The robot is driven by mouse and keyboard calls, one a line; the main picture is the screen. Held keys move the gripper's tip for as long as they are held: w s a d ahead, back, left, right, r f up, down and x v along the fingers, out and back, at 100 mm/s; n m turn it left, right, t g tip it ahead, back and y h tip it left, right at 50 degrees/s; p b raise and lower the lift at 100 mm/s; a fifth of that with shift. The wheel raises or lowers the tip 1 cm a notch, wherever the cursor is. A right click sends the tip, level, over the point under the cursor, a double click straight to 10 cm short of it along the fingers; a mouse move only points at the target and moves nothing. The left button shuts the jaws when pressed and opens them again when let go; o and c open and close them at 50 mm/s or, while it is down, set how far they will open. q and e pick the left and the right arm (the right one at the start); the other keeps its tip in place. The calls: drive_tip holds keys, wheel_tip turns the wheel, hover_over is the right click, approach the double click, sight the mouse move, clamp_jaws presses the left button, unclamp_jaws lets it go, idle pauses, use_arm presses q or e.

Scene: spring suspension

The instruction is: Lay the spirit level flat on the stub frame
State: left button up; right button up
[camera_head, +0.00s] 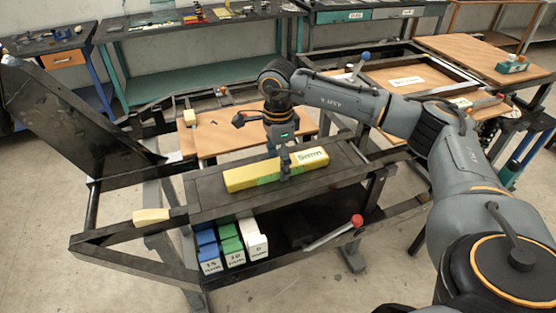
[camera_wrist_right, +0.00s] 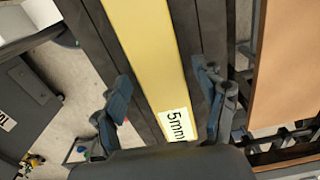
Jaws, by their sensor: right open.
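The spirit level, a long yellow bar (camera_head: 243,179) with green patches and a white "5mm" label, lies flat on a dark plate (camera_head: 207,197) on the black metal frame (camera_head: 110,240). My right gripper (camera_head: 284,170) points down over the middle of the bar. In the right wrist view the open fingers (camera_wrist_right: 162,82) stand on either side of the yellow bar (camera_wrist_right: 145,40), with gaps between them and it. I cannot tell how far below the fingertips the bar lies. My left gripper is not in view.
Blue, green and white labelled blocks (camera_head: 232,243) stand on the lower shelf. A red-knobbed lever (camera_head: 333,233) sticks out at the front. A pale block (camera_head: 151,216) sits on the frame's left rail. A wooden board (camera_head: 205,140) lies behind, and workbenches line the back wall.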

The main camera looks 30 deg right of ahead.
sight(277, 164)
drive_tip(key=shift+r, duration=0.1)
drive_tip(key=shift+w+r, duration=0.1)
drive_tip(key=shift+r, duration=0.1)
wheel_tip(277, 164, up, 12)
drive_tip(key=b, duration=0.3)
drive_tip(key=shift+f, duration=0.2)
